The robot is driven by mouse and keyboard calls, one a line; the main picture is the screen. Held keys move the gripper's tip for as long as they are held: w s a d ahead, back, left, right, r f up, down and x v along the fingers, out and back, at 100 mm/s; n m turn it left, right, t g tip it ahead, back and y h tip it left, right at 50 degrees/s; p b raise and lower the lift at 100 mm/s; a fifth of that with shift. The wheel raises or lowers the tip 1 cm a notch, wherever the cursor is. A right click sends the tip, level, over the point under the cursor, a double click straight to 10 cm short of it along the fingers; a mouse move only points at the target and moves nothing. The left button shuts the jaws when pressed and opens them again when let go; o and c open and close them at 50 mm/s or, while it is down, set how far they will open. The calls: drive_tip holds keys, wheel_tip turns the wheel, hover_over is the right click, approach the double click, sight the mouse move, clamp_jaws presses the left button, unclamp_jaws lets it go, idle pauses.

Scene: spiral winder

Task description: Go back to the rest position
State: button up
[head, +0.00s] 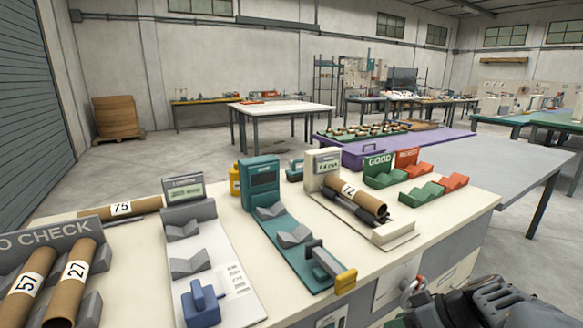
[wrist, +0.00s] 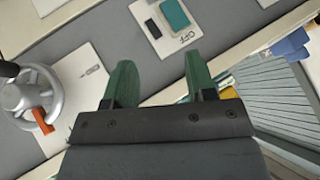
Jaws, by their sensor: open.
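My gripper (wrist: 159,68) shows in the wrist view with its two green fingers apart and nothing between them. Beyond the fingers is a grey surface, with a white panel (wrist: 163,18) bearing a teal block and the word OFF. In the head view only a dark part of my arm shows at the bottom right; the fingers cannot be made out there. Tube 72 (head: 357,195) lies on a cream device with a display. Tubes 57 (head: 30,285) and 27 (head: 73,284) lie in the check rack. Tube 75 (head: 120,208) lies behind that rack.
The cream bench (head: 450,222) holds a teal gauge (head: 275,225), a grey gauge (head: 205,250), and green GOOD (head: 384,168) and red (head: 418,170) cradles. In the wrist view a grey handwheel (wrist: 28,98) with a red part stands at left. Open floor lies behind the bench.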

drive_tip(key=s+a+r+m+h+p, duration=0.1)
drive_tip(key=a+r+m+h+p, duration=0.1)
drive_tip(key=r+p, duration=0.4)
drive_tip(key=s+a+r+m+h+p, duration=0.2)
drive_tip(key=r+h+p, duration=0.1)
drive_tip(key=r+p, duration=0.3)
drive_tip(key=s+a+r+m+h+p, duration=0.1)
drive_tip(key=a+r+h+p, duration=0.1)
drive_tip(key=r+p, duration=0.4)
wheel_tip(320, 180, up, 3)
drive_tip(key=shift+s+a+r+m+h, duration=0.15)
drive_tip(key=shift+s+a+m+h, duration=0.25)
drive_tip(key=shift+h, duration=0.2)
